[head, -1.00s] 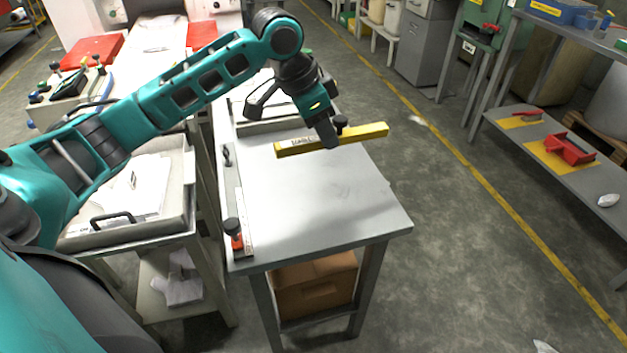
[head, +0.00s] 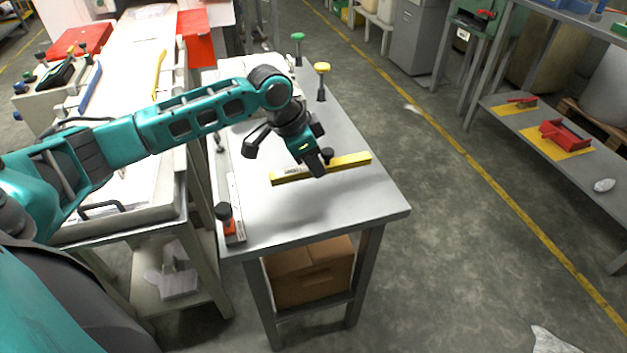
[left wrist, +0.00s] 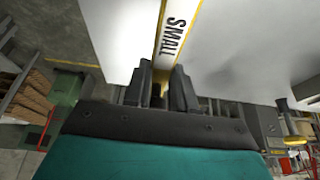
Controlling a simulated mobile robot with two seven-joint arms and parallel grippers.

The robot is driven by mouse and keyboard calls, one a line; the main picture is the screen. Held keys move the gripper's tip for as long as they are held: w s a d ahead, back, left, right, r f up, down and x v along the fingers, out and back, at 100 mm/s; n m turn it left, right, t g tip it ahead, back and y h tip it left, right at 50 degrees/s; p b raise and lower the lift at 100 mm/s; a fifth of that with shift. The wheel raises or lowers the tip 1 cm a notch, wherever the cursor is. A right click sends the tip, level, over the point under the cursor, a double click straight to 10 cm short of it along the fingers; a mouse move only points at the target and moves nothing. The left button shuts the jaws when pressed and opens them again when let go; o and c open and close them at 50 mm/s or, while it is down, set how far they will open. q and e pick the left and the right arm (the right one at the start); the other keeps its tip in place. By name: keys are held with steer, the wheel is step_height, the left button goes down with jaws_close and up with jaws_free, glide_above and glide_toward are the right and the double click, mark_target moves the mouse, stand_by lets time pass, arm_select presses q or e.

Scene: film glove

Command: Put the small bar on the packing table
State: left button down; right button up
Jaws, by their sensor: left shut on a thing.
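The small bar (head: 346,162) is long and yellow, with a white label. In the left wrist view the label on the bar (left wrist: 175,30) reads "SMALL". My left gripper (head: 321,171) is shut on the bar near its middle; its fingers (left wrist: 162,92) show on both sides of it. The bar is over the grey packing table (head: 330,215), low above the top or touching it; I cannot tell which. My right gripper is not in view.
A black-and-orange handled tool (head: 229,222) lies at the table's left edge. Green (head: 298,46) and yellow (head: 322,80) knobbed posts stand on the far part. The table's front and right are clear. A cardboard box (head: 308,272) sits on the shelf below.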

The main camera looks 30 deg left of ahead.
mark_target(314, 191)
arm_select(q)
step_height(314, 191, down, 5)
steer(key=shift+r+b, duration=0.15)
steer(key=shift+b, duration=0.3)
steer(key=shift+f, duration=0.2)
steer(key=c, duration=0.9)
jaws_free()
steer(key=shift+f, duration=0.15)
steer(key=shift+c, duration=0.2)
